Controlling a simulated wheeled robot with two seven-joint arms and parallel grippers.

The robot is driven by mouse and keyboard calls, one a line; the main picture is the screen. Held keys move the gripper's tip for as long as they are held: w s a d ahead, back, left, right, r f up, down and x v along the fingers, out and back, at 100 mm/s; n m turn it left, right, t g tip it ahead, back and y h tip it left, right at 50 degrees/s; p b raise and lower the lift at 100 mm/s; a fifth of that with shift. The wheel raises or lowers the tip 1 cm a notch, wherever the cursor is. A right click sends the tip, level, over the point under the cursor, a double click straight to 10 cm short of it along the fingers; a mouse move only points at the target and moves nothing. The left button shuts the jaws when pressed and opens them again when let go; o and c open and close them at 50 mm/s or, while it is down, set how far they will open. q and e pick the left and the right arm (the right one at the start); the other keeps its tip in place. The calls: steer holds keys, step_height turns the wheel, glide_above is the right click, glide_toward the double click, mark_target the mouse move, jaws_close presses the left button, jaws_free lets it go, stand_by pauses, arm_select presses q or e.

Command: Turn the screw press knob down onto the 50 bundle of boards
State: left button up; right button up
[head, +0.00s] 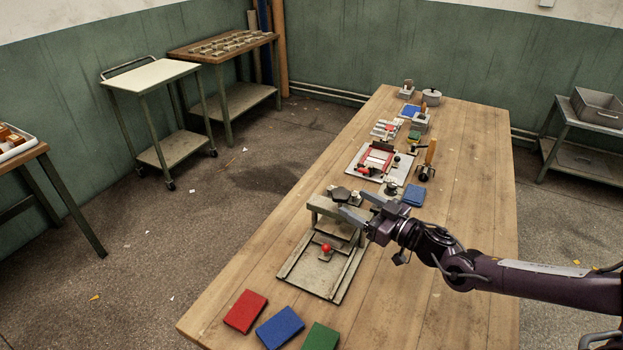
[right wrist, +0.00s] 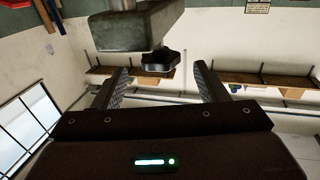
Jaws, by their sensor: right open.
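The screw press (head: 320,205) stands on the near part of the long wooden table. Its dark lobed knob (head: 340,193) sits at the top of the grey crossbar. My right gripper (head: 354,204) reaches in from the right beside the knob, open and empty. In the right wrist view the knob (right wrist: 160,61) shows in line with the gap between the open fingers (right wrist: 160,80), with the grey crossbar (right wrist: 135,28) next to it. No finger visibly touches the knob. I cannot make out a bundle of boards under the crossbar. My left gripper is not in view.
Red (head: 245,311), blue (head: 280,327) and green (head: 321,337) blocks lie at the table's near end. A red-and-white fixture (head: 375,160) and a blue block (head: 413,195) stand behind the press.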

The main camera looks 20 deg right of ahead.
mark_target(333, 190)
steer(key=shift+w+a+r, duration=0.1)
steer(key=shift+w+a, duration=0.15)
steer(key=shift+w, duration=0.3)
steer(key=p+x, duration=0.1)
steer(key=x, duration=0.5)
steer(key=shift+p, duration=0.3)
steer(key=shift+w+a, duration=0.15)
steer(key=shift+w, duration=0.2)
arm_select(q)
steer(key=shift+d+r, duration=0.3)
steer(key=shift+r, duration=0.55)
arm_select(e)
steer(key=shift+c, duration=0.5)
steer(key=c, duration=0.9)
